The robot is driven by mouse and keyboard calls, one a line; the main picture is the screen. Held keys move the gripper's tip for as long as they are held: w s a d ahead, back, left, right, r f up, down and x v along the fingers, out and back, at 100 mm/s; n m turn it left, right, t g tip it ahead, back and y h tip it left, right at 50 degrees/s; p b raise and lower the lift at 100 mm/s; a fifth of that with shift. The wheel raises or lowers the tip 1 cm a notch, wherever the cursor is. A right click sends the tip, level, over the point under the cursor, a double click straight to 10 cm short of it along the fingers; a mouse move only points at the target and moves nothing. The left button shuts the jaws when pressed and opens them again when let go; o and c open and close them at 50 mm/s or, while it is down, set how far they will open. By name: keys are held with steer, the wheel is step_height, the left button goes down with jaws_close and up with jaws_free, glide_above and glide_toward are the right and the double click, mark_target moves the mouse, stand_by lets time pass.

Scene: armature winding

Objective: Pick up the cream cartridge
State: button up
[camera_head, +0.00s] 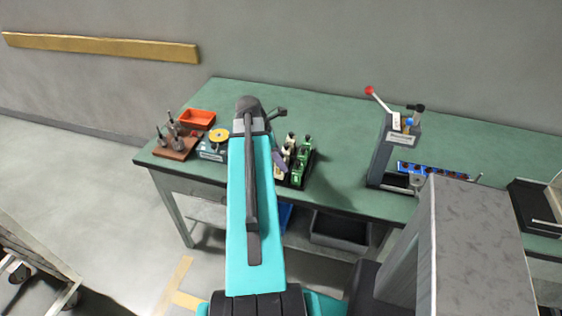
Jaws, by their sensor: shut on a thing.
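A dark rack (311,172) on the green bench holds upright green cartridges (298,170) and cream cartridges (288,150), just right of my teal arm. The wrist end of my gripper (280,162) shows as a grey-purple piece at the rack's left side. A cream cartridge (277,175) shows right below it, and my gripper appears shut on it. My arm hides most of the gripper and the rack's left part. I cannot tell whether this cartridge is clear of the rack.
Left of my arm are an orange tray (197,119), a brown block with metal pegs (176,146) and a device with a yellow disc (216,141). A press with a red-knobbed lever (383,150) and a blue strip (432,171) stand to the right. The bench between rack and press is clear.

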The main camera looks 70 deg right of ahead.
steer(key=shift+r+b, duration=0.8)
steer(key=shift+r, duration=3.3)
steer(key=shift+w, duration=0.1)
steer(key=shift+w+a, duration=0.1)
steer(key=shift+w, duration=0.15)
steer(key=w+a+n, duration=0.1)
steer(key=w+a, duration=0.6)
steer(key=w, duration=0.4)
steer(key=w+a+f+n, duration=0.1)
steer(key=w+a, duration=0.6)
steer(key=w, duration=0.3)
steer(key=w+a+n, duration=0.1)
steer(key=w+a, duration=0.5)
steer(key=w, duration=0.5)
steer(key=w+a, duration=0.4)
steer(key=a, duration=0.8)
steer(key=w+a+n+h+b, duration=0.1)
steer(key=w+a, duration=0.3)
steer(key=a, duration=0.8)
steer(key=w+a+t, duration=0.1)
steer(key=w+a, duration=0.3)
steer(key=a, duration=0.8)
steer(key=shift+w+f+n+h+b, duration=0.3)
steer(key=shift+w+f+n, duration=0.1)
